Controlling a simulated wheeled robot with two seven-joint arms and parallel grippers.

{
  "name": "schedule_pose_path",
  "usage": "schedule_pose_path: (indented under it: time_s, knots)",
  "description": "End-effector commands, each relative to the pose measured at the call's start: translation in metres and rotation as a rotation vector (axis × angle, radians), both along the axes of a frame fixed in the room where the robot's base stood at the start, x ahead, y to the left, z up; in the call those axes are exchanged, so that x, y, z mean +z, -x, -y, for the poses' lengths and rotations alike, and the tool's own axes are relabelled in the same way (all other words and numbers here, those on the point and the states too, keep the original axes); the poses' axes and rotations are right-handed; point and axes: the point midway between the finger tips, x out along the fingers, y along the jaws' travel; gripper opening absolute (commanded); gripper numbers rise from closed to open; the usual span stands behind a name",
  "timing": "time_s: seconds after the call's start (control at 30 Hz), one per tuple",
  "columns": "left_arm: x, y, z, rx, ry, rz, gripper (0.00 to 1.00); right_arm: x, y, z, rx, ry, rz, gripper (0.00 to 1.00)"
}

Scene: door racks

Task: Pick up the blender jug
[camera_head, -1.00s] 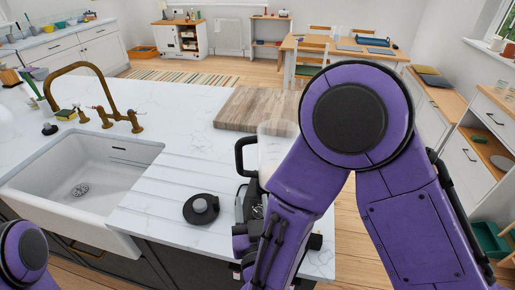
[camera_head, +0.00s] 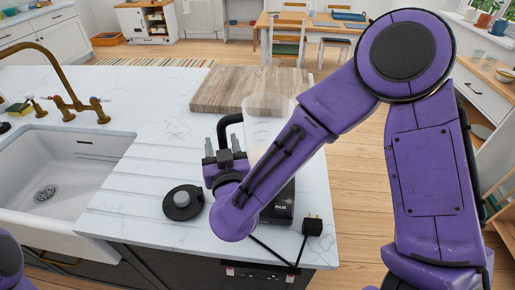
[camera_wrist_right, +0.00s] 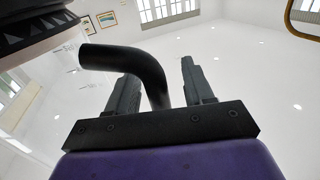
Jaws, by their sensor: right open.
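The blender jug (camera_head: 262,106) is a clear container with a black handle (camera_head: 222,124) on its left side. It stands upright on the black blender base (camera_head: 282,208), partly hidden behind my right forearm. My right gripper (camera_head: 223,144) is open at the handle, its fingers pointing up and away. In the right wrist view the curved black handle (camera_wrist_right: 128,57) shows between the two spread fingers of the right gripper (camera_wrist_right: 158,72), with a gap on the right side. I cannot tell whether either finger touches it. My left gripper is out of view.
A black lid (camera_head: 183,203) with a grey knob lies left of the base. A wooden board (camera_head: 248,85) lies behind the jug. The sink (camera_head: 62,170) and brass tap (camera_head: 73,88) are at left. A black plug (camera_head: 312,227) lies near the counter's right edge.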

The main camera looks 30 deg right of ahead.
Motion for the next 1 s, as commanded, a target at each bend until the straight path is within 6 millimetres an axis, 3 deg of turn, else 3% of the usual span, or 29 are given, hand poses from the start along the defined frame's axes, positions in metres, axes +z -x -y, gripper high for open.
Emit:
schedule_pose_path:
  time_s: [0.1, 0.3, 0.33, 0.47, 0.5, 1.0]
  knots:
    - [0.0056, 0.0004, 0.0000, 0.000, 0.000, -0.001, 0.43, 0.0007, -0.0112, 0.0035, -0.001, 0.001, 0.000, 0.52]
    - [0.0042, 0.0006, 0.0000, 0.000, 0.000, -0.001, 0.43, -0.0006, -0.0122, 0.0036, 0.000, 0.001, 0.001, 0.52]
    - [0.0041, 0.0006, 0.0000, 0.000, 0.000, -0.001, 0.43, -0.0006, -0.0121, 0.0035, 0.000, 0.001, 0.001, 0.45]
    - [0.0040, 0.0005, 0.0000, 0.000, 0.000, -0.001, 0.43, -0.0007, -0.0119, 0.0035, 0.000, 0.001, 0.001, 0.03]
    - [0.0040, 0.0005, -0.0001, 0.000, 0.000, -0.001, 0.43, -0.0007, -0.0119, 0.0035, 0.000, 0.000, 0.001, 0.00]
    - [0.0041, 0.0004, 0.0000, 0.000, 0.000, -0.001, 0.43, 0.0047, -0.0121, 0.0033, 0.000, 0.000, 0.003, 0.00]
